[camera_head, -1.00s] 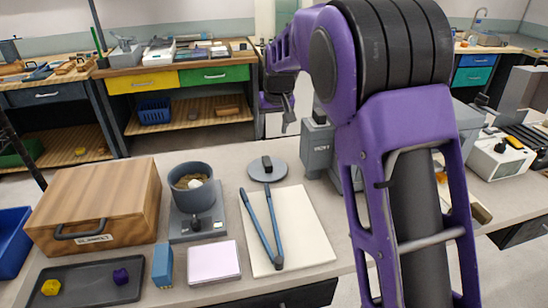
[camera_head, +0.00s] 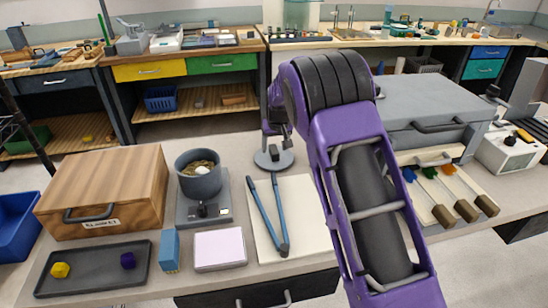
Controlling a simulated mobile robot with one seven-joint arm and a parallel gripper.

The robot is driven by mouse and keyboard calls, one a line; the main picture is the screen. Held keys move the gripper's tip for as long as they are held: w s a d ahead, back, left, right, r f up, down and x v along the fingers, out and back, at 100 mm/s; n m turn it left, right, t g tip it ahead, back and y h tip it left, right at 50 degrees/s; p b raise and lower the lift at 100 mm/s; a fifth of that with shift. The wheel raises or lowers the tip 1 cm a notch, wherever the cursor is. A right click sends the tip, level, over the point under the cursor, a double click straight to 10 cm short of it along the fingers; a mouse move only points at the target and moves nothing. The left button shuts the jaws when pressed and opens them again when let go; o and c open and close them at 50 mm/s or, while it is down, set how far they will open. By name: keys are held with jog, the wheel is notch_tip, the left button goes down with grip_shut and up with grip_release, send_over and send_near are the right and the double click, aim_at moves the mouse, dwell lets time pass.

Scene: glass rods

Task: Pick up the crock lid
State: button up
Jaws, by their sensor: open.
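The crock lid (camera_head: 262,161) is a flat grey disc with a dark knob, lying on the bench behind the white board. My gripper (camera_head: 281,143) is open and pointing down, just above the lid at its knob. From this view I cannot tell whether the fingers stand around the knob, and the gripper partly hides it. The grey crock (camera_head: 200,186) stands uncovered to the left of the lid, with tan contents inside.
The crock stands on a grey scale (camera_head: 219,211). Blue-handled tongs (camera_head: 267,219) lie on the white board (camera_head: 299,205) in front of the lid. A wooden box (camera_head: 110,185) is at left; a large grey case (camera_head: 440,115) and several brush-like tools (camera_head: 450,190) are at right.

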jog(key=shift+x, duration=0.8)
grip_shut()
jog(key=shift+r, duration=0.1)
